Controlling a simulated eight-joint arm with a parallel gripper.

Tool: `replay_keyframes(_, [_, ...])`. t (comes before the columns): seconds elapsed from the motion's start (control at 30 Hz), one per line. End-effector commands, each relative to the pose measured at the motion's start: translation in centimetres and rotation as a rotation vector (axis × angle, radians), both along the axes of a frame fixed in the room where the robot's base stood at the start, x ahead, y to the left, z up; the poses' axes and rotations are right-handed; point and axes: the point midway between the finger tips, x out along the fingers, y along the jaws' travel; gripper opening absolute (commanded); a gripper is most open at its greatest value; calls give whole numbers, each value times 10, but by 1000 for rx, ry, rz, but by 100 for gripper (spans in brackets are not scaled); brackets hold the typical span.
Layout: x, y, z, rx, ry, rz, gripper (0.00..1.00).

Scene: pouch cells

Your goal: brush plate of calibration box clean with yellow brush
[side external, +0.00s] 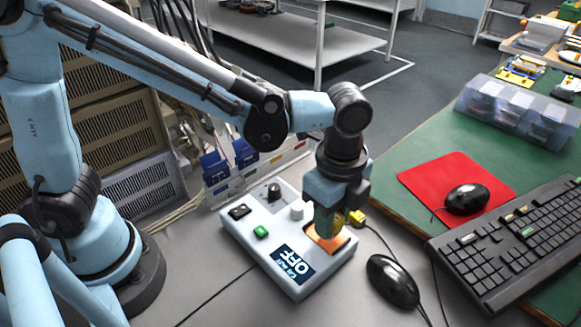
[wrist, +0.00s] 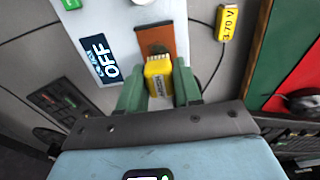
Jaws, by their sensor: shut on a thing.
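The calibration box (side external: 243,250) is a white box on the grey table, with knobs, a green button and a dark display reading "OFF" (wrist: 101,60). Its copper-orange plate (side external: 338,240) lies below my gripper (side external: 327,220) in the side view. The plate (wrist: 178,38) also shows in the wrist view. In the side view the brush is mostly hidden by the fingers.
A black mouse (side external: 393,282) lies just right of the box. A yellow tag reading "3.70 V" (wrist: 228,22) sits beside it on a cable. A red mat (side external: 440,177) with another mouse, a keyboard (side external: 520,240) and a clear bin (side external: 515,112) are on the green mat at right.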

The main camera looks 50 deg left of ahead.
Motion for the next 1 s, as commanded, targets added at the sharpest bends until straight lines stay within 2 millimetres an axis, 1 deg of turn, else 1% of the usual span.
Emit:
replay_keyframes(0.5, [0,0,0,0,0,0,9])
replay_keyframes(1.0, [0,0,-9,0,0,0,9])
